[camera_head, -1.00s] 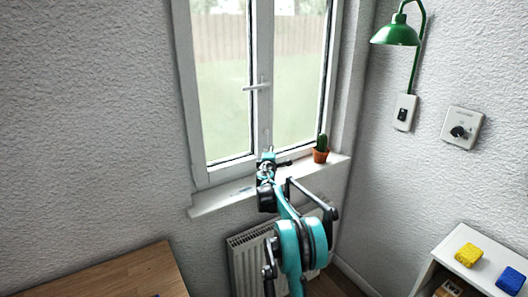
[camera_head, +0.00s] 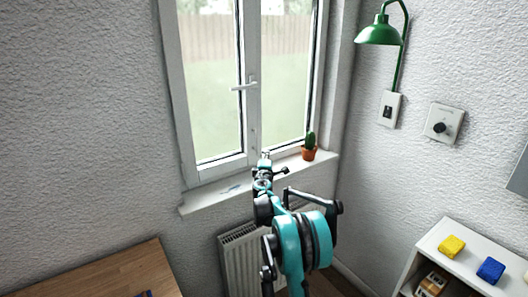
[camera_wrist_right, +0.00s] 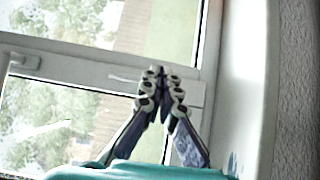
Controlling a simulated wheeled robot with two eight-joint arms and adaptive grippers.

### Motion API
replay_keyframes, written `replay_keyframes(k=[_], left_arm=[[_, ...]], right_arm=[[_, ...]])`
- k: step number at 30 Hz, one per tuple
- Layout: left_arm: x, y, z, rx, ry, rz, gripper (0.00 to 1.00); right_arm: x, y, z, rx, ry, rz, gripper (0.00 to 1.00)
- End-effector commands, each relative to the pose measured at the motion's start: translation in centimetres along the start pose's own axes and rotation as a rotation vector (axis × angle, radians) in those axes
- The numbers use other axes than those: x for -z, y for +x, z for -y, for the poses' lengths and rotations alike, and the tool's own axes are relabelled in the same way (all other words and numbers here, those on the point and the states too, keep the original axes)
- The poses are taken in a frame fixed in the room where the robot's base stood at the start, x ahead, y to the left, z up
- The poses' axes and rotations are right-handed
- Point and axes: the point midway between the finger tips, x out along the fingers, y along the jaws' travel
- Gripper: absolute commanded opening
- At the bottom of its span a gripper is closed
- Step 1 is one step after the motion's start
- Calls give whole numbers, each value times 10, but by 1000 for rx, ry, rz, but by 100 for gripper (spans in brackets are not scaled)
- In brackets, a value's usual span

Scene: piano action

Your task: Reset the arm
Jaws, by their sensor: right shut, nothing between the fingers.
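My right arm, teal and black, reaches up from the bottom middle of the head view toward the window. My right gripper (camera_head: 265,156) is at its far end, in front of the lower window frame and just above the sill. In the right wrist view the fingers of my right gripper (camera_wrist_right: 158,72) meet at the tips, shut and empty, with the window frame (camera_wrist_right: 70,72) behind them. Whether the fingertips touch the frame I cannot tell. My left gripper is in neither view.
A potted cactus (camera_head: 309,149) stands on the windowsill (camera_head: 205,198), right of my gripper. A radiator (camera_head: 238,262) is below. A wooden table (camera_head: 110,277) is at lower left. A white shelf (camera_head: 440,233) holds yellow (camera_head: 452,246) and blue (camera_head: 490,270) sponges. A green lamp (camera_head: 380,32) hangs right.

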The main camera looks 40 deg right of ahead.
Motion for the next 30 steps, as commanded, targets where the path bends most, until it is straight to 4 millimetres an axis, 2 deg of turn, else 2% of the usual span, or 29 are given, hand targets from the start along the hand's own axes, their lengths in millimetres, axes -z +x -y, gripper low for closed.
replay_keyframes(k=[3, 7, 12, 18, 22, 26, 30], left_arm=[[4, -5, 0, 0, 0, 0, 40], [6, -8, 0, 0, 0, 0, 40], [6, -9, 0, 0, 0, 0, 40], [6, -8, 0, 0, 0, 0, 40], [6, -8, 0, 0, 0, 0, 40], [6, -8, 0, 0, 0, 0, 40], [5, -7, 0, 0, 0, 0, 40]], right_arm=[[-11, -22, -2, 0, 0, 0, 0], [-21, -39, -1, 0, 0, 1, 0], [-26, -49, 0, 0, 0, 2, 0], [-26, -50, 0, 0, 2, 2, 0], [-20, -64, -12, 14, 54, 7, 0], [-8, -106, -36, 65, 197, 28, 0], [5, -174, -50, 172, 400, 62, 0]])
